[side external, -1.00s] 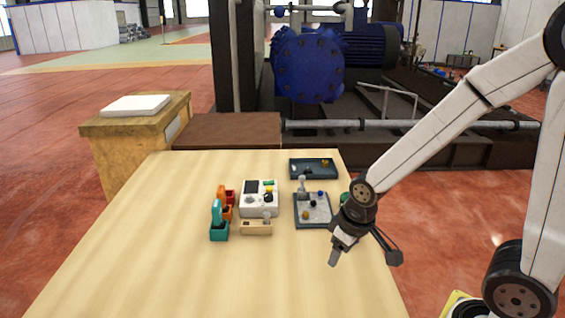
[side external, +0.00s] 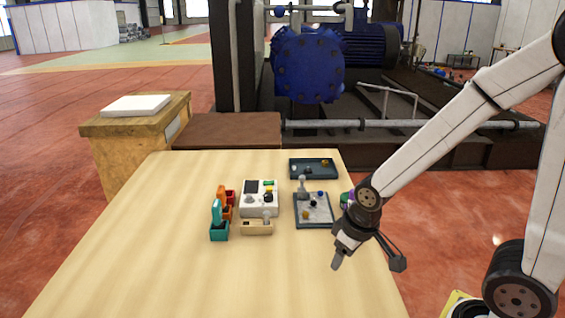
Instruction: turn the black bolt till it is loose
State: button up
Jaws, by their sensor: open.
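The black bolt (side external: 313,203) stands on a grey plate with a dark rim (side external: 299,225), in the right half of the wooden table. A blue bolt (side external: 321,194) and a yellow bolt (side external: 305,215) are on the same plate, on either side of it. My gripper (side external: 337,263) is open, above the table to the right and front of the plate, apart from the black bolt. Its fingers look small and nothing shows between them.
A dark tray (side external: 325,176) with small parts is behind the plate. A white control box (side external: 259,197), a tan block (side external: 256,228) and coloured holders (side external: 219,231) stand to its left. A green and purple item (side external: 346,199) is partly hidden by my wrist. The front table is clear.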

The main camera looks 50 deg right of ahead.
dwell(0.3)
jog(key=w+d+r+m+g, duration=0.1)
jog(key=w+d+m, duration=0.3)
jog(key=w, duration=0.3)
jog(key=w+d+r+m, duration=0.1)
jog(key=w+d+m, duration=0.25)
jog(key=w, duration=0.35)
jog(key=m+g, duration=0.2)
jog(key=m, duration=0.6)
send_over(313, 202)
jog(key=shift+d+r, duration=0.1)
jog(key=shift+r, duration=0.25)
jog(key=shift+f, duration=3.9)
grip_shut()
